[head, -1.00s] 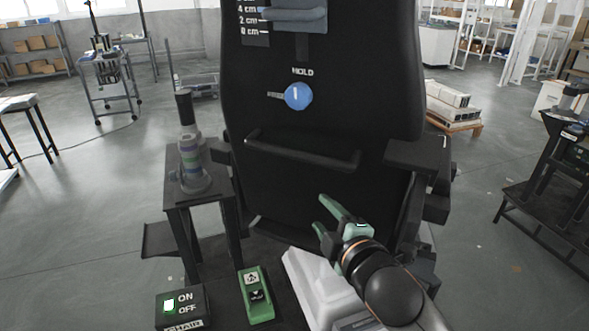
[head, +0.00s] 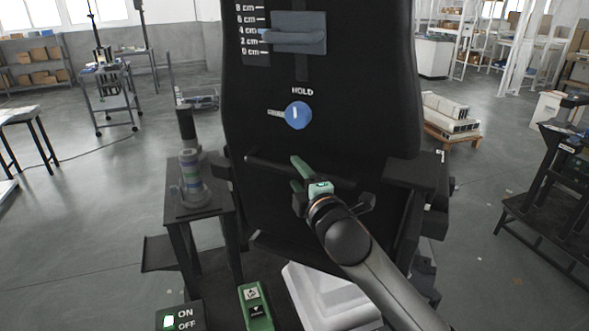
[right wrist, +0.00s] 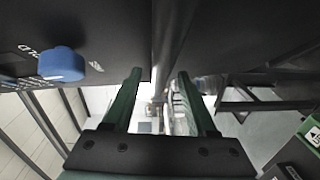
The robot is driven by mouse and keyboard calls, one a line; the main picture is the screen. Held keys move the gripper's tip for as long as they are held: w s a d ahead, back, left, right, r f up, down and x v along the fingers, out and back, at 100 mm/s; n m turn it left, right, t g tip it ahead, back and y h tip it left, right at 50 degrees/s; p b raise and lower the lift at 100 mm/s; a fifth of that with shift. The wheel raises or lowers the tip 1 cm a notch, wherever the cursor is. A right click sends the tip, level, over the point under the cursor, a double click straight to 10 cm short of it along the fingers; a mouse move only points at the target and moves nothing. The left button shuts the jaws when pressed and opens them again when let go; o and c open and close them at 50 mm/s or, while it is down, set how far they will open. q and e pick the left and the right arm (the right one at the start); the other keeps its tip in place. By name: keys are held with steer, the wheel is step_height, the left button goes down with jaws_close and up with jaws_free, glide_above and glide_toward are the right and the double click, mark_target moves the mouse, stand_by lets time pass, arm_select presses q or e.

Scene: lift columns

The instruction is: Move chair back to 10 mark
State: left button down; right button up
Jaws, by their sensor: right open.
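The black chair back (head: 345,95) stands upright in front of me. Its printed scale (head: 252,34) shows marks from 0 to 8 cm; higher marks are out of frame. A grey-blue slider block (head: 300,38) has its pointer near the 4 cm mark. Below it is a blue knob (head: 298,115) labelled HOLD, also seen in the right wrist view (right wrist: 62,64). A black handle bar (head: 270,167) crosses the lower back. My right gripper (head: 298,178) is open at this bar. In the right wrist view a bar-like part (right wrist: 168,45) shows between the fingers; contact is unclear.
A small dark stand (head: 200,200) with a banded, bottle-like device (head: 191,175) is left of the chair. An ON/OFF box (head: 180,318), a green switch unit (head: 256,306) and a white block (head: 325,295) sit low in front. Open floor lies on both sides.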

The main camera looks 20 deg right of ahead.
steer(key=shift+w, duration=1.15)
steer(key=shift+f, duration=0.1)
jaws_close()
stand_by(0.6)
